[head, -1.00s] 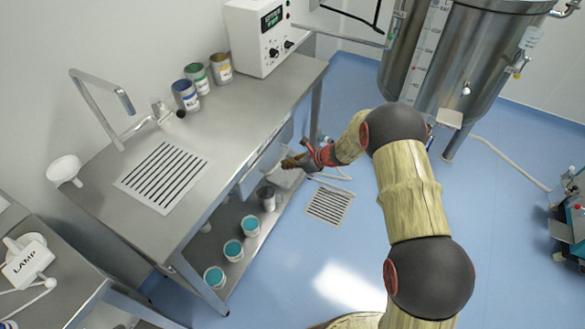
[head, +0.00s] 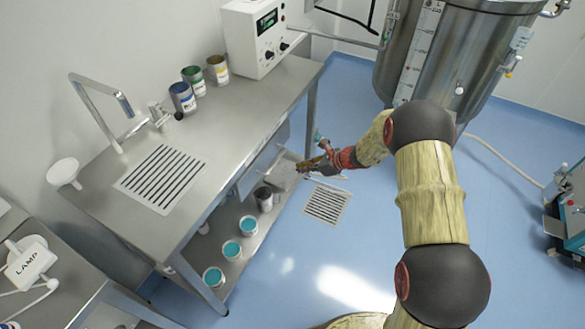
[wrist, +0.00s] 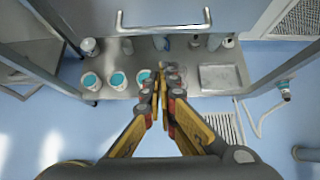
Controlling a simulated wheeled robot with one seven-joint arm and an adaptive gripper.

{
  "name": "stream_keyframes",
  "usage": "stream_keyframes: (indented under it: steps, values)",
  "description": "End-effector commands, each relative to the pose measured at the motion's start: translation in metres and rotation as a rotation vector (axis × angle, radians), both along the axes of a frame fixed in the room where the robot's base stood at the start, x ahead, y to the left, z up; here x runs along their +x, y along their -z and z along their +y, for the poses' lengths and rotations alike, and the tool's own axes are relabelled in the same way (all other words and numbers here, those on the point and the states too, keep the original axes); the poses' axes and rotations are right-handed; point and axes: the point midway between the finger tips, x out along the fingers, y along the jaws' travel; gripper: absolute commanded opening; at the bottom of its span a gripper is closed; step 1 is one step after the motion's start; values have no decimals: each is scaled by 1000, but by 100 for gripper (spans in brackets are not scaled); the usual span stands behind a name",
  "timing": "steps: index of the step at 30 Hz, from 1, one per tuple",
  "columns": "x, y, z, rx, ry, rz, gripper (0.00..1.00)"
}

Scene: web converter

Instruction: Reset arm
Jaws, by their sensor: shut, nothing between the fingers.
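My arm reaches in from the right of the head view, bent at dark round joints. My gripper (head: 312,170) is out over the floor beside the right end of the steel bench (head: 236,112), in front of its lower part. In the wrist view my gripper (wrist: 167,80) points towards the bench's lower shelf, with its fingers close together and nothing held. Its fingertips overlap the shelf in the picture; I cannot tell how far apart they are.
Cans with teal contents (wrist: 118,80) stand on the lower shelf (wrist: 200,46). A drawer handle (wrist: 165,27) lies above them. A floor grate (head: 327,205) is below my gripper. A steel tank (head: 455,60) stands at the back right.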

Motion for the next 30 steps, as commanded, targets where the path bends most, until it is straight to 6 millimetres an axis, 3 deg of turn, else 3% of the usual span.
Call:
stream_keyframes:
  steps: [6,21,23,27,30]
  values:
    - [-13,-24,-23,-1,1,1,0]
    - [-20,-29,-30,-26,-55,-41,0]
    - [-33,-22,-28,-61,-135,-62,0]
    - [-83,-5,-26,-129,-332,-77,0]
    - [-116,-15,-28,-186,-499,-117,0]
